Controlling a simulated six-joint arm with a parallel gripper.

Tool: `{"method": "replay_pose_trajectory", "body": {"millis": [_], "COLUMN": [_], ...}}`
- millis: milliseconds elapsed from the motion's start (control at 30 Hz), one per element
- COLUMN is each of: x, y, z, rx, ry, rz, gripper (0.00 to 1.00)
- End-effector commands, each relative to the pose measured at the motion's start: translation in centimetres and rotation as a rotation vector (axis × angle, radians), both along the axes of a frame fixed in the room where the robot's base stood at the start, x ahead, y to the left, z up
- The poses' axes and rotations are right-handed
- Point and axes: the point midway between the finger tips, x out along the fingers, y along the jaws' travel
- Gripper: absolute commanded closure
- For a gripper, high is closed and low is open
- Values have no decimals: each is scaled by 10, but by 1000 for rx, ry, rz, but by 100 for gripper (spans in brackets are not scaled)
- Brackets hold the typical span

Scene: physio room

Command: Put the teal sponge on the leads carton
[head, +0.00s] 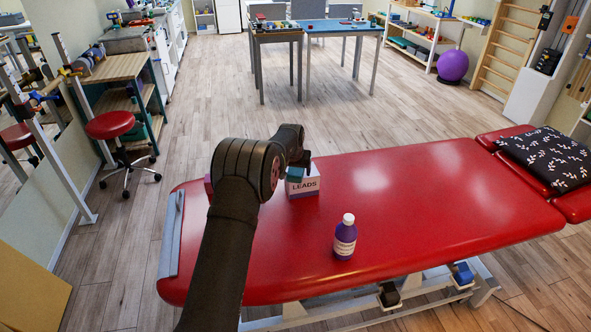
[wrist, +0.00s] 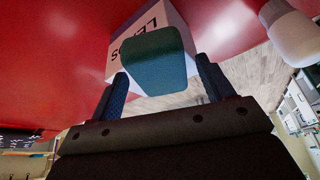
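The teal sponge (head: 295,174) is at the top of the white leads carton (head: 305,187), at its left part in the head view. The carton stands on the red treatment table (head: 420,190). My arm hides part of the fingers in the head view.
A purple bottle with a white cap (head: 345,237) stands on the table, right and nearer than the carton. A purple-red object (head: 208,186) shows partly behind my arm. A patterned pillow (head: 545,157) lies at the far right. The table's middle right is clear.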

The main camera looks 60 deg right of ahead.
Motion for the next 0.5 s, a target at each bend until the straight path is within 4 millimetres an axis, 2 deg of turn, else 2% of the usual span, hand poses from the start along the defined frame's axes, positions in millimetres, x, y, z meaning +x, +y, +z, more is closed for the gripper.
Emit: {"method": "replay_pose_trajectory", "body": {"millis": [267, 367, 500], "x": [0, 0, -3], "y": [0, 1, 7], "z": [1, 7, 24], "rx": [0, 0, -1], "ry": [0, 0, 0], "rz": [0, 0, 0], "gripper": [26, 26, 26]}}
